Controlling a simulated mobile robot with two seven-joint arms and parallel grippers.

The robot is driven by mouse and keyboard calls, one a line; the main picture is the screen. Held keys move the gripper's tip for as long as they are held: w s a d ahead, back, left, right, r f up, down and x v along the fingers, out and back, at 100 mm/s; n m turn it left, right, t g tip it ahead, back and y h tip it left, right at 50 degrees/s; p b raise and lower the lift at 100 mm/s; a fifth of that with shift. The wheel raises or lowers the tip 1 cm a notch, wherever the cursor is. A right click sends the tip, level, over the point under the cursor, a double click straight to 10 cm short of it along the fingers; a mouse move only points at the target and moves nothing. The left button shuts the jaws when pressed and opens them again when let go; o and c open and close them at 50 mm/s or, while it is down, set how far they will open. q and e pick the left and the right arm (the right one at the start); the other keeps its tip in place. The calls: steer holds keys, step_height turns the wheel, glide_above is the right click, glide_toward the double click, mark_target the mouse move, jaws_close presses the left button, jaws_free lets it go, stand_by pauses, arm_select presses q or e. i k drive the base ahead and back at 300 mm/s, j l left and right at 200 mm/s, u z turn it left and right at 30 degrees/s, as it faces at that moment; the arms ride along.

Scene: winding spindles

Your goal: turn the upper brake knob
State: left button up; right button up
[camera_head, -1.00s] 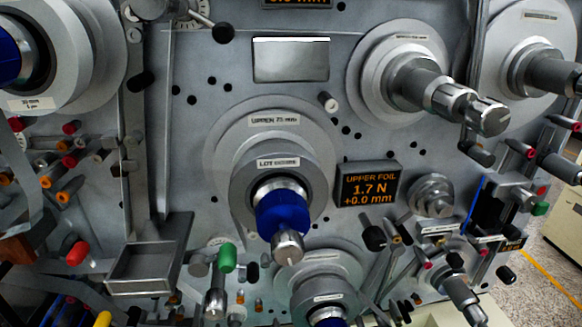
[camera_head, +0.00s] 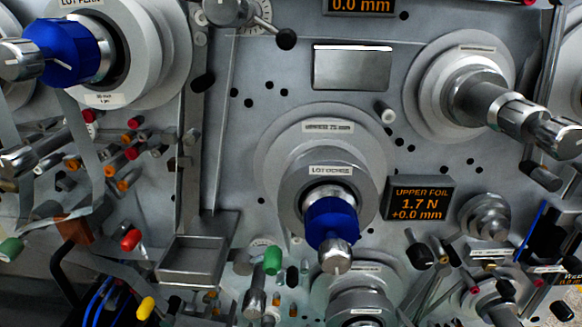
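A large grey spindle (camera_head: 289,165) labelled "UPPER 75 mm" stands at the middle of the machine panel in the head view. A roll with a "LOT" label sits on it, with a blue collar (camera_head: 331,221) in front. A silver knob (camera_head: 335,257) with a white line is at the spindle's tip. A round silver knob (camera_head: 486,217) is on the panel to the right. No readable label tells me which is the upper brake knob. Neither of my grippers is in view.
The "UPPER FOIL" display (camera_head: 420,198) reads 1.7 N and +0.0 mm. Another blue-collared spindle (camera_head: 62,50) juts out at upper left, and long silver spindles (camera_head: 500,108) at right. A metal tray (camera_head: 196,262) and coloured pegs crowd the lower left.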

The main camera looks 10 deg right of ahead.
mark_target(335, 256)
steer(key=k+j, duration=0.15)
steer(key=j, duration=0.2)
steer(key=k+j, duration=0.2)
steer(key=j, duration=0.2)
steer(key=k+j, duration=0.15)
steer(key=j, duration=0.2)
